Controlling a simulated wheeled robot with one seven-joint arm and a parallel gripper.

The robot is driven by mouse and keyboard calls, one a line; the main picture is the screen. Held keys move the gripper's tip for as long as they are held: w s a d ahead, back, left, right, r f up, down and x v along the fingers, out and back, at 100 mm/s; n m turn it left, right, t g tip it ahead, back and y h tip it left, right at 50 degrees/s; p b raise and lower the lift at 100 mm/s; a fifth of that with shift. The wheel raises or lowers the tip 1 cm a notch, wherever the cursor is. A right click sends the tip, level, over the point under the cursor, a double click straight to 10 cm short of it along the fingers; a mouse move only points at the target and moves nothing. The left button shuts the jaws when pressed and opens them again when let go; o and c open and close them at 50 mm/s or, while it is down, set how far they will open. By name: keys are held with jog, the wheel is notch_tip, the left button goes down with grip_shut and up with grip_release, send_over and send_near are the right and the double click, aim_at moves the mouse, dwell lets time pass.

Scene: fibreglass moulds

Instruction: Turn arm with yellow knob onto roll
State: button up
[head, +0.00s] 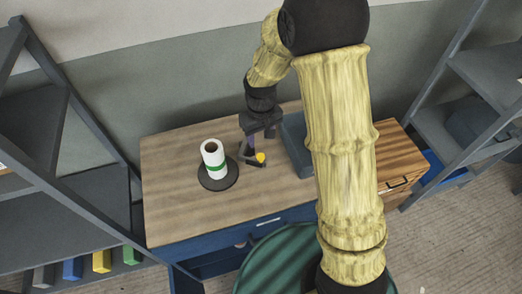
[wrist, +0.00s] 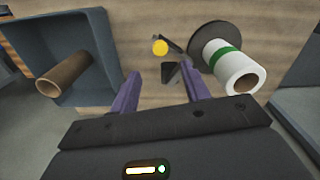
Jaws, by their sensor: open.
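The white roll (head: 209,155) with a green band stands upright on a dark round base (head: 222,184) on the table. In the wrist view the roll (wrist: 238,70) is at the right. The yellow knob (head: 261,157) sits on a dark arm (head: 247,159) just right of the roll; the arm appears swung clear of it. In the wrist view the knob (wrist: 160,47) lies beyond the fingertips. My gripper (wrist: 163,82) is open and empty, with purple fingers. In the head view it is above and behind the knob (head: 256,137), partly hiding the arm's mount.
A blue-grey bin (head: 293,133) stands right of the gripper; a brown cardboard tube (wrist: 64,75) shows in it in the wrist view. A wooden box (head: 396,160) is at the table's right end. The table's left part (head: 170,215) is clear. Shelves flank the table.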

aim_at(261, 155)
notch_tip(261, 155, down, 9)
jog(key=shift+p, duration=1.05)
grip_shut()
